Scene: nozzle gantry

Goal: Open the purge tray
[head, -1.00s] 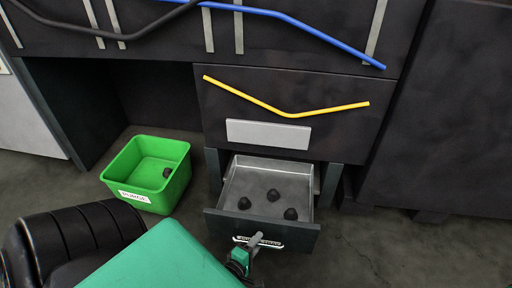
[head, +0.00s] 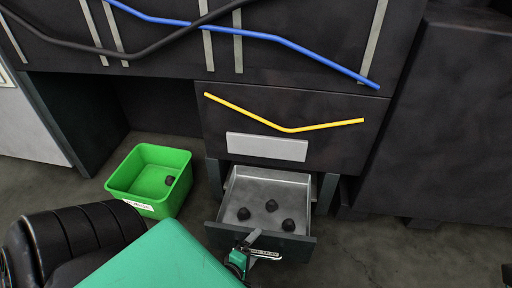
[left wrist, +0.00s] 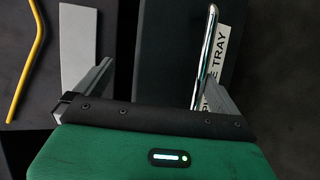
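The purge tray (head: 232,200) is a grey-lined drawer standing pulled out below the cabinet, with several dark lumps inside. A chrome bar handle (left wrist: 209,40) runs along that front. My left gripper (head: 253,238) is at the middle of the drawer front. In the left wrist view its two fingers (left wrist: 151,66) are wide apart, the right one close beside the handle. I cannot tell whether it touches. My right gripper is not in view.
A green bin (head: 127,178) with one dark lump stands on the floor left of the drawer. A yellow hose (head: 290,129) and a grey plate (head: 267,147) are on the cabinet face above. Blue (head: 285,42) and black hoses run higher up.

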